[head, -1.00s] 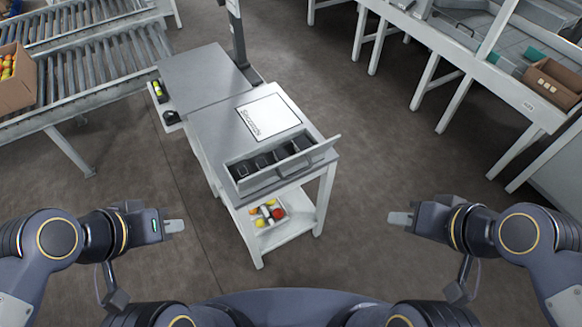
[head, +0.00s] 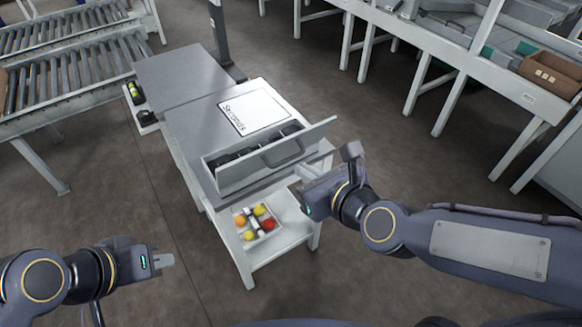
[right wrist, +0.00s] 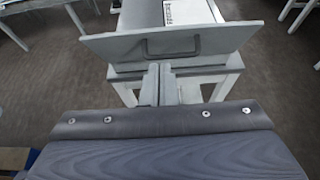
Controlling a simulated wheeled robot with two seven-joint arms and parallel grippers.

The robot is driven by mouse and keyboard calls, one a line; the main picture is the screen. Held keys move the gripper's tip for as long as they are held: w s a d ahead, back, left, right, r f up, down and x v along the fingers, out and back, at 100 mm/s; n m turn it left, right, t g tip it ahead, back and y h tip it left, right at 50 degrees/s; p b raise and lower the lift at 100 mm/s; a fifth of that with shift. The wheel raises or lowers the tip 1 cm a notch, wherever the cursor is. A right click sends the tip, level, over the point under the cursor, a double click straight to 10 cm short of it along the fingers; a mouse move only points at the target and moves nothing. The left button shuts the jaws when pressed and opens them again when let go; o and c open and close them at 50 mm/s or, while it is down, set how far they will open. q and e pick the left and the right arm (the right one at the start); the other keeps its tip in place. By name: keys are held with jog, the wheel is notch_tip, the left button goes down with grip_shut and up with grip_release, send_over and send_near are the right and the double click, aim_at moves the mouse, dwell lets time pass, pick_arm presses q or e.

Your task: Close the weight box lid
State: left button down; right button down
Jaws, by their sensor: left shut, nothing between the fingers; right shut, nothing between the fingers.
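The weight box (head: 213,173) stands on the near end of the grey table, with dark weights (head: 240,152) partly showing inside. Its lid (head: 318,133) is a grey panel with a handle, tilted up along the near side; the box is open. The lid also shows in the right wrist view (right wrist: 220,42). My right gripper (head: 305,172) is shut and empty, just in front of and below the lid. In the right wrist view its fingers (right wrist: 158,72) are below the handle; I cannot tell whether they touch the lid. My left gripper (head: 165,261) is shut and empty, low at the left, away from the table.
A white sheet (head: 254,109) lies on the table behind the box. Roller conveyors (head: 70,90) stand at the left. A bench with a cardboard box (head: 548,78) is at the right.

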jog(key=b, duration=0.2)
send_near(273, 151)
jog(key=x, duration=0.4)
jog(key=shift+w+a+f, duration=0.1)
jog(key=shift+w+f, duration=0.1)
jog(key=shift+f, duration=0.05)
jog(key=shift+w+a+f, duration=0.15)
jog(key=shift+w+a, duration=0.15)
jog(key=shift+w, duration=0.2)
